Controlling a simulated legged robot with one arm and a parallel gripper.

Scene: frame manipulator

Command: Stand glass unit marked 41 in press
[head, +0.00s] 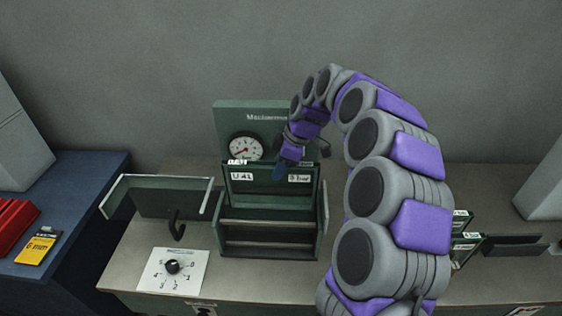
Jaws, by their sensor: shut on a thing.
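The glass unit marked U 41 (258,201) is a dark green-framed panel with white labels along its upper edge. It stands roughly upright at the press (322,225), a dark green box with rails across its open front. I cannot tell whether its lower edge is fully seated. My gripper (279,180) comes down from the upper right and is shut on the unit near its top edge. The fingertips are small and partly hidden by the wrist.
A round gauge (245,147) sits on the green back plate behind the unit. A white dial card (172,268) and an open tray-like frame (130,205) with a black hook (177,225) are at left. More framed units (463,240) stand at right, partly behind my arm. A blue bench (75,210) is far left.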

